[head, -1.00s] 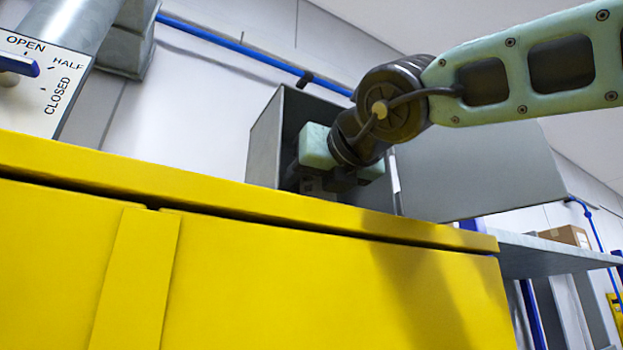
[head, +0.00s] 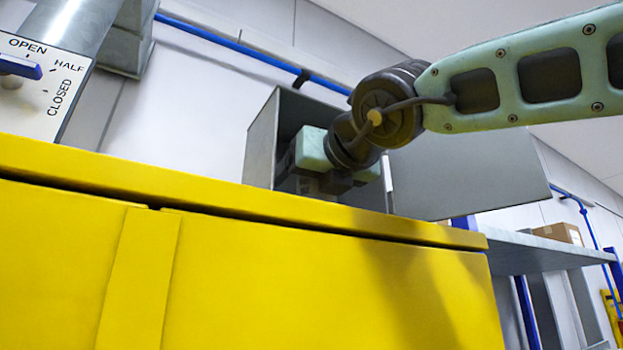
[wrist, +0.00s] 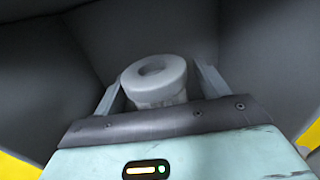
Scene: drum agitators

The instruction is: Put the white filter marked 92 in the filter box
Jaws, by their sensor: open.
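The filter box is an open grey metal box (head: 263,141) behind the top of the yellow cabinet, its grey door swung out to the right. My gripper (wrist: 159,77) reaches into it. In the wrist view a white round filter (wrist: 138,76) with a hole in its top stands between my two fingers, inside the box's dark walls. The fingers are open, one on each side of the filter. I cannot tell whether either finger touches it. No number can be read on it. In the head view my gripper's body (head: 312,149) shows inside the box, and the filter cannot be made out clearly.
The yellow cabinet (head: 300,280) fills the front and hides the box's lower part. The open door (head: 470,175) stands behind my arm. A lever plate marked OPEN, HALF and CLOSED (head: 30,110) is at the left. A shelf (head: 545,252) with a cardboard carton (head: 560,233) is at the right.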

